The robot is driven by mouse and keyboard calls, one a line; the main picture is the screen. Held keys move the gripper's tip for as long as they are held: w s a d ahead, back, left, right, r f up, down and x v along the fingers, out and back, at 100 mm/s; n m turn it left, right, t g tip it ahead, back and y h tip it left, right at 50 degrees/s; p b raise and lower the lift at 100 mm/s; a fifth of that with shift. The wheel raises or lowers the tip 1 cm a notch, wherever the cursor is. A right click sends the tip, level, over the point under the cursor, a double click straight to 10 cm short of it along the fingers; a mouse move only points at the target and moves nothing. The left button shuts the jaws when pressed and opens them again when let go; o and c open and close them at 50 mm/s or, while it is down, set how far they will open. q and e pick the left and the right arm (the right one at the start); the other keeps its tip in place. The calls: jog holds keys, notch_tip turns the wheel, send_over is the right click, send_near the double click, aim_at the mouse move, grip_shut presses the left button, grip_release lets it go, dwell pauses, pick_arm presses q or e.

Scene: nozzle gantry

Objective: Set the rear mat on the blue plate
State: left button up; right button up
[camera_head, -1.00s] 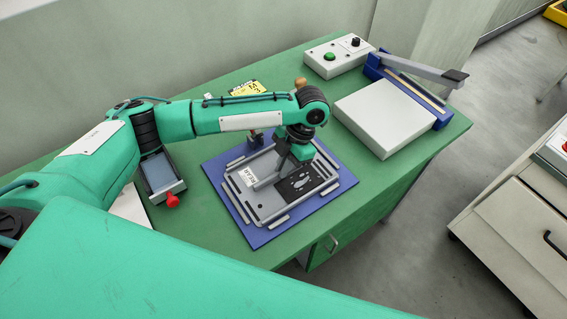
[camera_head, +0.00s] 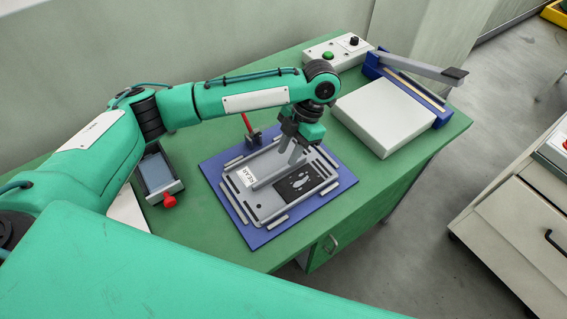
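The rear mat (camera_head: 253,196) is a grey plate with a white "REAR" label, a raised grey bar across its middle and a black patch with pale prints. It lies flat on the blue plate (camera_head: 262,238), within low grey edge strips, with blue margin showing around it. My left gripper (camera_head: 289,155) points down just above the mat's bar, its two grey fingers apart. It appears open and clear of the bar, though the small gap is hard to judge. My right gripper is not in view.
A dark clamp with a red lever (camera_head: 247,124) stands at the blue plate's back edge. A small box with a red knob (camera_head: 169,200) is to the left. Green table is free in front.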

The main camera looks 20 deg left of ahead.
pick_arm(q)
jog(key=v, duration=0.6)
jog(key=shift+r, duration=0.25)
